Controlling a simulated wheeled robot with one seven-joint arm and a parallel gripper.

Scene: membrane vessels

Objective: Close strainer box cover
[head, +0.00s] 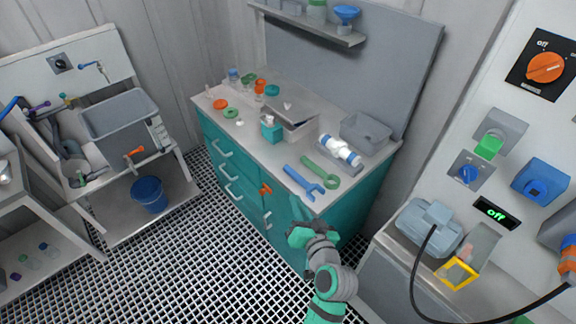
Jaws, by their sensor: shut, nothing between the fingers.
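A small grey box (303,131) stands at the middle of the teal cabinet's top and looks like the strainer box. A flat grey cover (292,108) with a small pale knob lies over it. It looks slightly tilted, and I cannot tell whether it sits flush on the rim. A teal block (271,131) is at the box's front left corner. My gripper (298,208) is shut and empty, in front of the cabinet's near edge and well apart from the box. Its teal fingers are hard to make out against the teal cabinet.
A blue wrench (304,183) and a green wrench (321,171) lie at the near right of the cabinet top (262,152). Coloured rings and small parts lie left. A shelf (310,25) hangs behind.

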